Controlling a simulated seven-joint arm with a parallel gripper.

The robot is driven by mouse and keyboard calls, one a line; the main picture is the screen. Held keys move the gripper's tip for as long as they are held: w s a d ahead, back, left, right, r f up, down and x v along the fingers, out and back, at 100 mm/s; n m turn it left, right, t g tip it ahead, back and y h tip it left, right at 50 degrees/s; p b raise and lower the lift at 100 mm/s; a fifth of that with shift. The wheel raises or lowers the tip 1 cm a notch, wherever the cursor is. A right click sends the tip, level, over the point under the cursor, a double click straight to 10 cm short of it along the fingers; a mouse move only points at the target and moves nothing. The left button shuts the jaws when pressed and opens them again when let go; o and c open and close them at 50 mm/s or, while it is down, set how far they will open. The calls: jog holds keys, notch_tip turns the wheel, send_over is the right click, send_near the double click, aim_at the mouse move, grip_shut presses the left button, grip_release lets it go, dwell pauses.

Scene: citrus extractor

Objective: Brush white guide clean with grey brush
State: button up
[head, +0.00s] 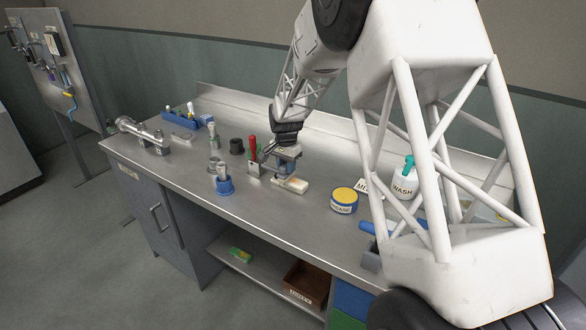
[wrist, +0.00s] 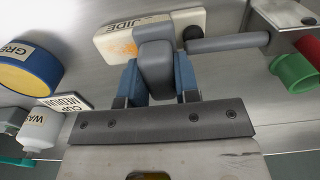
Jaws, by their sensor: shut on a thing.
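The white guide (head: 291,185) lies on the steel bench below my gripper. In the wrist view the guide (wrist: 180,22) shows a label reading "GUIDE" and an orange smear on its left part. My gripper (wrist: 156,80) has its blue fingers shut on the grey brush (wrist: 155,62). In the head view my gripper (head: 287,153) is just above the guide.
A yellow-lidded blue tin (head: 344,200) and a wash bottle (head: 404,183) stand to the right. The bench's front strip is mostly clear.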

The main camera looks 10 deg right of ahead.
jog(key=shift+s+d+f, duration=0.1)
jog(key=shift+s+d, duration=2.35)
notch_tip(320, 180, up, 8)
